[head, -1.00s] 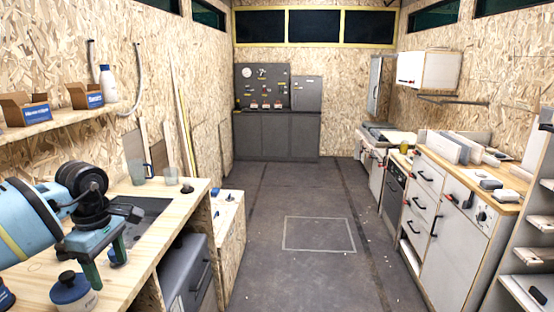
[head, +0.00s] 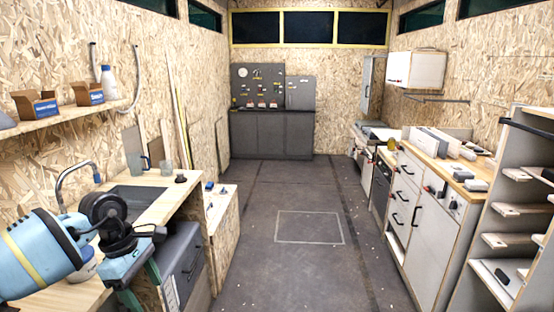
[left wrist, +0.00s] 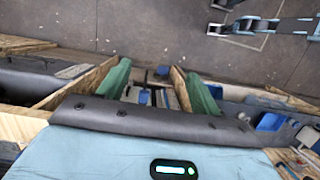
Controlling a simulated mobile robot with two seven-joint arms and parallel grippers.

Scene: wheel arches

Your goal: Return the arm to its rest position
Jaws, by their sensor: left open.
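My left arm comes in from the left in the head view, pale blue with black joints. My left gripper (head: 140,287) has green fingers and is open. It hangs at the front edge of the wooden counter (head: 165,200), above the grey cabinet there. In the left wrist view the two green fingers of the left gripper (left wrist: 158,88) stand apart. Nothing is held between them; the area beyond is small and cluttered. My right gripper is not seen in the head view.
A sink with a tap (head: 75,177), cups (head: 137,165) and a dark grey cabinet (head: 182,262) lie near my left arm. The middle floor (head: 290,190) is clear. White drawers (head: 410,205) and a shelf unit (head: 510,215) line the right.

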